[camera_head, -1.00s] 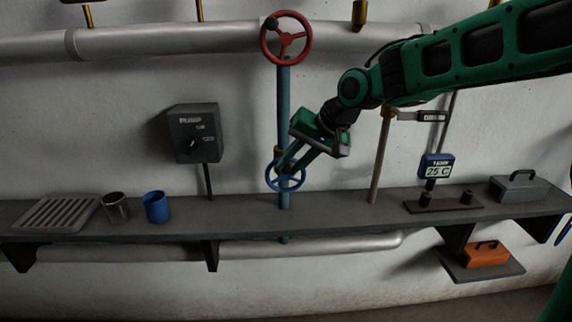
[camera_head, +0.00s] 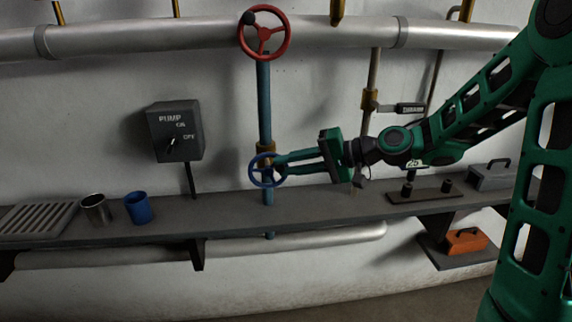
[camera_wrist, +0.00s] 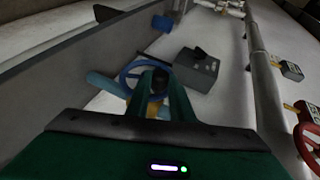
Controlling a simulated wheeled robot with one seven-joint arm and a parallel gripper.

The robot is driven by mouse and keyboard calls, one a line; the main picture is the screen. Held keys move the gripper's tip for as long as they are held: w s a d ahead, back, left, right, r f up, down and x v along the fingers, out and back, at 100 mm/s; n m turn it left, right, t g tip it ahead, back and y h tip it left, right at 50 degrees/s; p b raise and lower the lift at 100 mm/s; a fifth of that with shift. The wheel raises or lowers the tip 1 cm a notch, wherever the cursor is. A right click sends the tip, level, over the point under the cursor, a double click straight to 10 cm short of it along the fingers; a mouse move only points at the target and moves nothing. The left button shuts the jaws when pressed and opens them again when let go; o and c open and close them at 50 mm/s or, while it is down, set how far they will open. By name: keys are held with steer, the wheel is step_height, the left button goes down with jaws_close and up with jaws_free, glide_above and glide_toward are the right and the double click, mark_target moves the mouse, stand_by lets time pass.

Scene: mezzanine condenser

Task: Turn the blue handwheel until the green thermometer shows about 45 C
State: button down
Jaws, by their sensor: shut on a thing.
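The blue handwheel (camera_head: 264,171) sits low on a blue vertical pipe, just above the shelf. My gripper (camera_head: 279,167) reaches in from the right and is shut on the wheel's right side of the rim. In the wrist view the handwheel (camera_wrist: 125,78) shows just past my fingers, which hide part of it.
A red handwheel (camera_head: 264,33) is above on the same pipe. A grey pump switch box (camera_head: 176,130) is to the left. A blue cup (camera_head: 138,208), a metal cup (camera_head: 96,209) and a grate (camera_head: 37,220) stand on the shelf (camera_head: 225,207). An orange toolbox (camera_head: 466,240) is lower right.

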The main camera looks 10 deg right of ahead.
steer(key=shift+f, duration=0.2)
stand_by(0.3)
steer(key=c, duration=1.6)
jaws_free()
steer(key=shift+o, duration=0.2)
steer(key=shift+d+r, duration=0.1)
steer(key=v, duration=1)
steer(key=shift+d, duration=0.3)
steer(key=shift+s, duration=0.15)
